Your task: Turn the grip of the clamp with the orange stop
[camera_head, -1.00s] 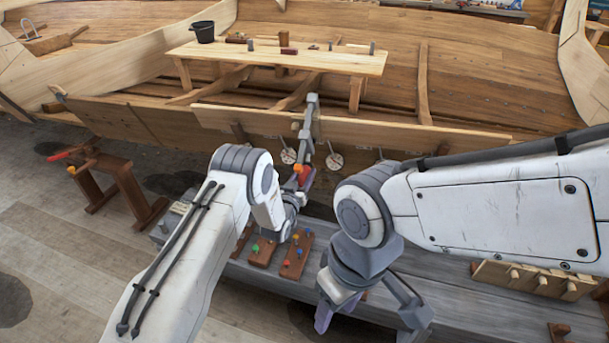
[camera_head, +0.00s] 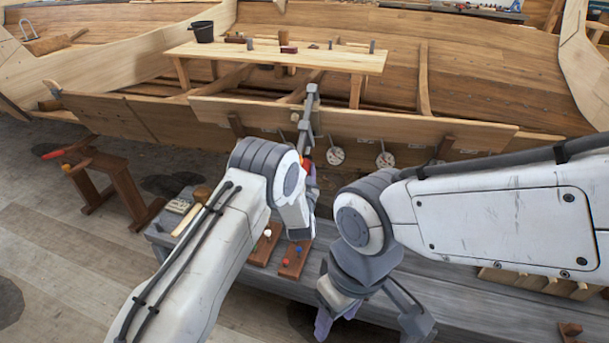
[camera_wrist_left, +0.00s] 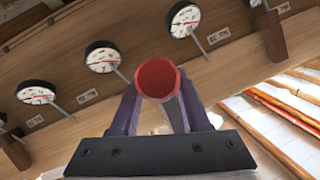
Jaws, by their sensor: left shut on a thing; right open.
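A grey clamp (camera_head: 308,112) stands upright over the edge of the pale plank (camera_head: 405,128) of the hull. An orange-red end (camera_head: 306,163) shows at its lower part, just beyond my left wrist. In the left wrist view, a round red-orange end (camera_wrist_left: 157,78) of a grip points at the camera between the two purple fingers. My left gripper (camera_wrist_left: 157,108) is shut on this grip from below. In the head view my left arm hides most of the grip. My right gripper (camera_head: 370,318) is open and empty over the grey bench.
Round dial gauges (camera_head: 335,156) hang along the plank, right of the clamp. A small trestle (camera_head: 118,180) stands at left.

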